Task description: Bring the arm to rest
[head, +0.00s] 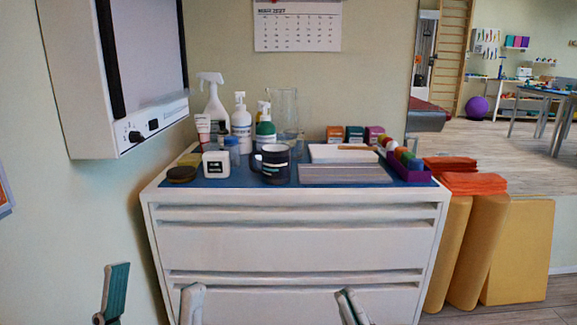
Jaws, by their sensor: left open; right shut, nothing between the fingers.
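My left gripper (153,292) shows at the bottom left edge of the head view. Its two fingers stand apart, with nothing between them. My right gripper (350,305) shows at the bottom edge, right of the middle. Its fingertips are together and hold nothing. Most of both arms is out of view, below the frame.
The cabinet's blue top (225,183) bears bottles, a dark mug (272,164), a small white box (217,164), a notepad and a purple tray (408,172). Orange towels (472,183) and yellow pads (520,250) stand at right. A white wall unit (120,75) hangs at left.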

